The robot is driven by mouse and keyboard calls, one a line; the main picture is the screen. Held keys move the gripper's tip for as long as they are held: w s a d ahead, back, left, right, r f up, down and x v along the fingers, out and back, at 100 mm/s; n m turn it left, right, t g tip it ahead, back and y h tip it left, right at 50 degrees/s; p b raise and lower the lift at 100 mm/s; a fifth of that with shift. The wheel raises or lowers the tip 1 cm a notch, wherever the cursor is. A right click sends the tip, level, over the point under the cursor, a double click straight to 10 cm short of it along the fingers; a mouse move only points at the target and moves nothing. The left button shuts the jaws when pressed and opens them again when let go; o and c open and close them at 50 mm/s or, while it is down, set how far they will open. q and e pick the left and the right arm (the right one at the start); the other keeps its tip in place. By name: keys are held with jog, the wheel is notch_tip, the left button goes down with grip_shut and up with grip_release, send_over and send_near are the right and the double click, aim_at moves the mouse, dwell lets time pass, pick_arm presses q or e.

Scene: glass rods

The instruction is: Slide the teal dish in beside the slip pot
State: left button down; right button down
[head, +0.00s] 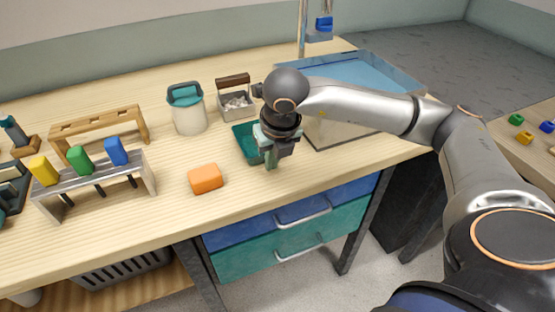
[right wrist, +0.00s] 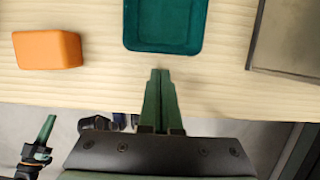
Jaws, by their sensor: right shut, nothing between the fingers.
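The teal dish (head: 242,136) lies on the wooden bench, partly hidden behind my right gripper in the head view. It shows at the top of the right wrist view (right wrist: 166,26). The white pot with a teal lid (head: 188,112), which I take as the slip pot, stands to the left of the dish and behind it, with bare wood between them. My right gripper (head: 270,160) is shut and empty, at the near side of the dish. In the right wrist view its fingertips (right wrist: 160,74) point at the dish's near edge, with a small gap showing.
An orange block (head: 205,179) lies left of the dish, near the front edge. A small basket with a brown handle (head: 236,104) stands behind the dish. A rack with coloured handles (head: 98,184) stands at the left.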

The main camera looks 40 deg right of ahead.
jog(key=shift+w+d, duration=0.2)
jog(key=shift+w, duration=0.55)
jog(key=w, duration=0.3)
jog(key=shift+w+d+b, duration=0.2)
jog(key=shift+d+b, duration=0.15)
jog(key=shift+w+d, duration=0.1)
jog(key=shift+w, duration=0.15)
